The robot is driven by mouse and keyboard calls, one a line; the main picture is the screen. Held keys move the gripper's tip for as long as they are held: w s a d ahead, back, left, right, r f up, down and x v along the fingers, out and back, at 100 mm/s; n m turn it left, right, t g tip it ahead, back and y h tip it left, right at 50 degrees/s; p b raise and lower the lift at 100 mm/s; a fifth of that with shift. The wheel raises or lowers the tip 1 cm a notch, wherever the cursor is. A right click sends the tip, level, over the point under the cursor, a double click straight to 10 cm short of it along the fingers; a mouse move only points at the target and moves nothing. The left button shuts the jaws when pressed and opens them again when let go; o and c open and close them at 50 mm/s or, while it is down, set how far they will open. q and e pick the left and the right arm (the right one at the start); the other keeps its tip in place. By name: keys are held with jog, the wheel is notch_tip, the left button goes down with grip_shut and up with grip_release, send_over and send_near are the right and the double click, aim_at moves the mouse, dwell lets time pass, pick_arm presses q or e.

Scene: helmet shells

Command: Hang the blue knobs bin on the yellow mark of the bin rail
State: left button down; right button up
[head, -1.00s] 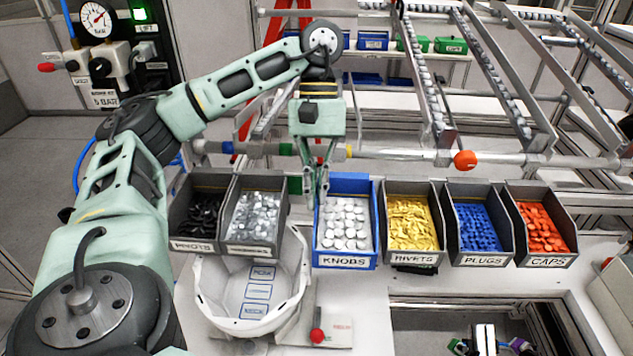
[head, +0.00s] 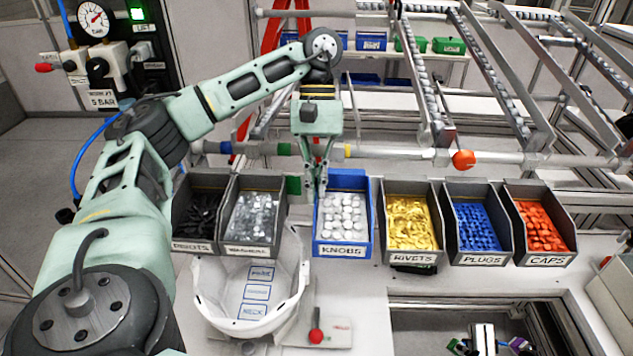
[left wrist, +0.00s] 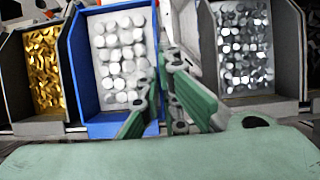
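The blue knobs bin (head: 320,250), filled with white round knobs, stands in the row of bins, its label facing front. My left gripper (head: 322,192) reaches down from above at its left wall, fingers closed on that wall. In the left wrist view the bin (left wrist: 78,75) shows with one finger of the gripper (left wrist: 163,72) inside the wall and one outside. The bin rail (head: 400,154) is a silver bar running behind the bins. Its yellow mark (head: 348,151) lies behind and slightly right of the gripper. My right gripper is not in view.
Grey bins of washers (head: 250,251), rivets (head: 411,259), plugs (head: 483,260) and caps (head: 548,261) flank the blue bin. A white helmet shell (head: 210,290) and a red-knobbed lever (head: 316,336) lie in front. An orange knob (head: 464,160) sits on the rail.

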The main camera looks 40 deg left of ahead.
pick_arm(q)
jog(key=shift+f, duration=0.15)
jog(key=c, duration=1.9)
grip_release()
jog(key=shift+o, duration=0.2)
jog(key=v, duration=1.2)
